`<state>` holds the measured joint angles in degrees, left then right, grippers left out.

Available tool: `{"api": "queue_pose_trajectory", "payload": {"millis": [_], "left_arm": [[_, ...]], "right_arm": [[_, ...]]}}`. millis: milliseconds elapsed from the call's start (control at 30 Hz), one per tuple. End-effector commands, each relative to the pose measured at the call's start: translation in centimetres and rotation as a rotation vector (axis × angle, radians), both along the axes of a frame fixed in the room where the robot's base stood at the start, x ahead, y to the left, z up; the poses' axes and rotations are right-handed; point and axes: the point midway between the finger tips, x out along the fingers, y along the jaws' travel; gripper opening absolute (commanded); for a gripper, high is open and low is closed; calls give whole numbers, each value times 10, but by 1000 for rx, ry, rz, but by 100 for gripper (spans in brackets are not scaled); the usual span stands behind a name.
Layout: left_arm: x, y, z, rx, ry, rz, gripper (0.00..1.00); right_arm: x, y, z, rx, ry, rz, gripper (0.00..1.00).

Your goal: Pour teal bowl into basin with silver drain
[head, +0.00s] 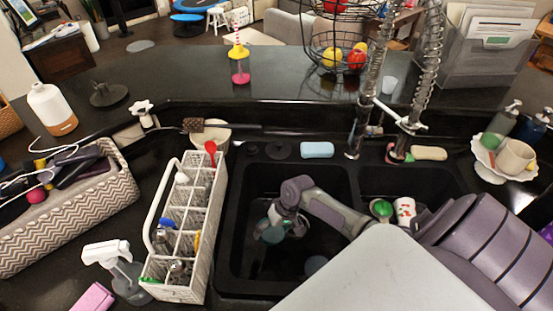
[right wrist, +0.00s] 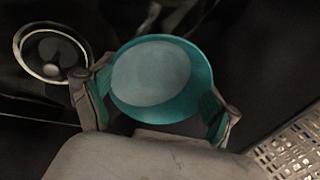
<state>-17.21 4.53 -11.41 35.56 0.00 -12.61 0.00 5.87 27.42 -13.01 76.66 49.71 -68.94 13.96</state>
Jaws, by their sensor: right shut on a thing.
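The teal bowl (right wrist: 203,75) shows large in the right wrist view, between the two fingers of my right gripper (right wrist: 158,88). The fingers are shut on it at its sides. A pale grey-blue disc fills its middle; I cannot tell if it is contents or the bowl's bottom. In the head view the bowl (head: 270,234) and my right gripper (head: 278,225) are inside or over the left basin (head: 232,250), partly hidden by the arm. The silver drain (right wrist: 50,56) shows left of the bowl in the wrist view. My left gripper is not in view.
A white caddy (head: 160,272) stands left of the basin, beside a spray bottle (head: 118,268). The right basin (head: 445,183) holds a green item (head: 382,209) and a white patterned cup (head: 404,209). Spring faucets (head: 362,115) rise behind. A blue sponge (head: 317,150) lies on the back rim.

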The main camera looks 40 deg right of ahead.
Motion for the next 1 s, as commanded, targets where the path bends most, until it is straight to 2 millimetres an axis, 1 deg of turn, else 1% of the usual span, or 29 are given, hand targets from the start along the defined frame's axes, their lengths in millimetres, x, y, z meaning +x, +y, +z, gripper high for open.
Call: {"api": "queue_pose_trajectory", "payload": {"millis": [133, 300, 1000], "left_arm": [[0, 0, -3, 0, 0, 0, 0], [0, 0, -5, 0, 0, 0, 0], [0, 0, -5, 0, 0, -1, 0]], "right_arm": [[-3, -7, 2, 58, -24, -1, 45], [-4, -11, 5, 98, -44, -1, 45], [-5, -12, 5, 108, -48, 0, 45]]}}
